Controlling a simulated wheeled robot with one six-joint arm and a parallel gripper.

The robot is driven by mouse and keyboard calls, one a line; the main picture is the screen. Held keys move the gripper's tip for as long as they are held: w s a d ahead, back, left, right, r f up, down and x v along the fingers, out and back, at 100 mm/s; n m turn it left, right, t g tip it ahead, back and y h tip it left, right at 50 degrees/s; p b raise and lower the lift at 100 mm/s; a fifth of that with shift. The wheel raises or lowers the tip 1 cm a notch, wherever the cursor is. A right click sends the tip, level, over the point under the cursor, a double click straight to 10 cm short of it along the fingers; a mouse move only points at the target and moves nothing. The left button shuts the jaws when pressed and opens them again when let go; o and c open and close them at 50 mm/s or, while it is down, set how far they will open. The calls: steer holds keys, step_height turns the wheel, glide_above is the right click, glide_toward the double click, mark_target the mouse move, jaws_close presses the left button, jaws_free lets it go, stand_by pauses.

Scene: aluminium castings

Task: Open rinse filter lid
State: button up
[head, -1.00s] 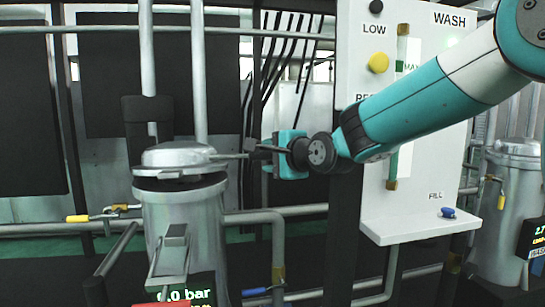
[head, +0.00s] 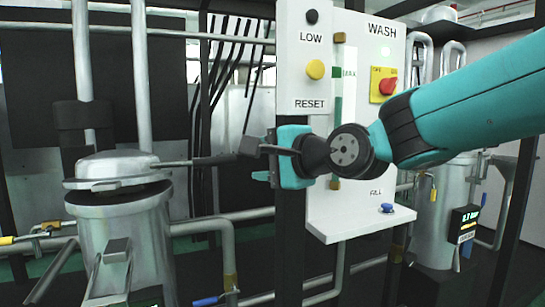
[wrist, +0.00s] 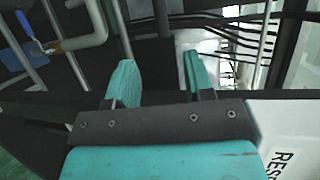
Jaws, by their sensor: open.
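The filter lid (head: 112,168) is a silver domed cap on a silver cylindrical housing (head: 125,235) at the left of the head view. A dark gap shows between the lid and the housing rim. A thin bar with a dark grip (head: 215,160) runs right from the lid toward my gripper. My gripper (head: 258,161) is open, right of the lid at about the bar's height. In the head view it overlaps the grip's end, and I cannot tell whether they touch. In the wrist view, the teal fingers (wrist: 158,80) stand apart with nothing clearly held between them.
A white WASH panel (head: 360,120) with a yellow reset button (head: 316,69) and a red knob (head: 388,86) stands behind my arm. A second filter housing (head: 440,215) is at the right. Pipes and a yellow-handled valve (head: 8,240) are near the left housing.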

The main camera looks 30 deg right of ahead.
steer(key=shift+p+v, duration=1.15)
steer(key=shift+p, duration=0.4)
